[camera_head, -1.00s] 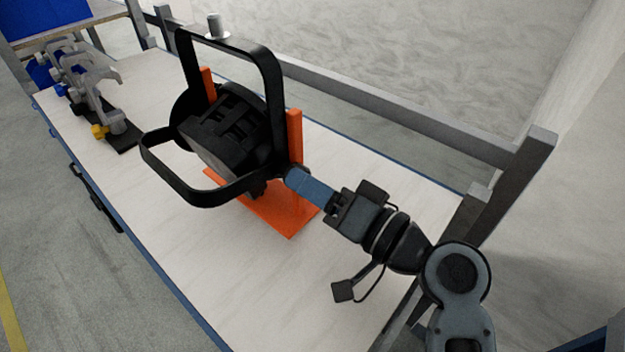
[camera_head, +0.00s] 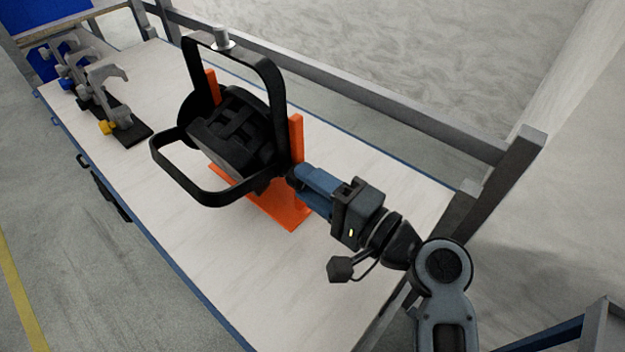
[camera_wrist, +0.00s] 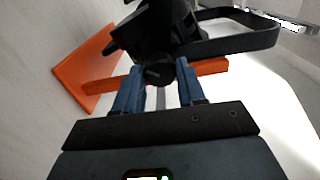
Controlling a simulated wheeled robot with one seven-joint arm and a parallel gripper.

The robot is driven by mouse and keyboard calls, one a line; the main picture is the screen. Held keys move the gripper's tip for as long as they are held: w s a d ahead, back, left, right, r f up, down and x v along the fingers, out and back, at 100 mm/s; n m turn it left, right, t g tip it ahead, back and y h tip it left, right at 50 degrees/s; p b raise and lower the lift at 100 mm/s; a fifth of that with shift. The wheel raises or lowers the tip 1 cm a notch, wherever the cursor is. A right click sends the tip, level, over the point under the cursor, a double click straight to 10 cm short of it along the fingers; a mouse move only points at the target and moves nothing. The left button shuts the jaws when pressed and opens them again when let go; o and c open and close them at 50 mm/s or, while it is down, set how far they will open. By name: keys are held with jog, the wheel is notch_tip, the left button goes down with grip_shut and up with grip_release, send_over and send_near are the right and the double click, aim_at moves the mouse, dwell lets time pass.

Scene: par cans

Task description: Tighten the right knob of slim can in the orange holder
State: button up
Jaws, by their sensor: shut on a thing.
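The slim can (camera_head: 232,130) is a black lamp with two black yoke loops, resting in the orange holder (camera_head: 285,213) on the table. Its right knob (camera_wrist: 158,74) is a small dark round piece, seen in the wrist view between my fingertips. My gripper (camera_head: 297,175) reaches in from the right with blue fingers, at the right upright of the holder. In the wrist view, the fingers of my gripper (camera_wrist: 159,78) stand on both sides of the knob and are shut on it. In the head view the knob is mostly hidden by the fingers.
Several grey clamps with yellow and blue knobs (camera_head: 105,95) stand at the table's far left. A small silver cylinder (camera_head: 221,38) shows behind the upper yoke loop. A grey rail (camera_head: 400,118) runs along the back edge. The table's (camera_head: 215,255) front part is clear.

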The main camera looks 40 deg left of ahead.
jog(key=shift+w, duration=0.1)
dwell(0.4)
jog(key=o, duration=1.1)
jog(key=shift+c, duration=0.2)
jog(key=d+b, duration=0.1)
jog(key=d, duration=0.7)
jog(key=shift+s+b, duration=0.3)
jog(key=shift+s, duration=0.05)
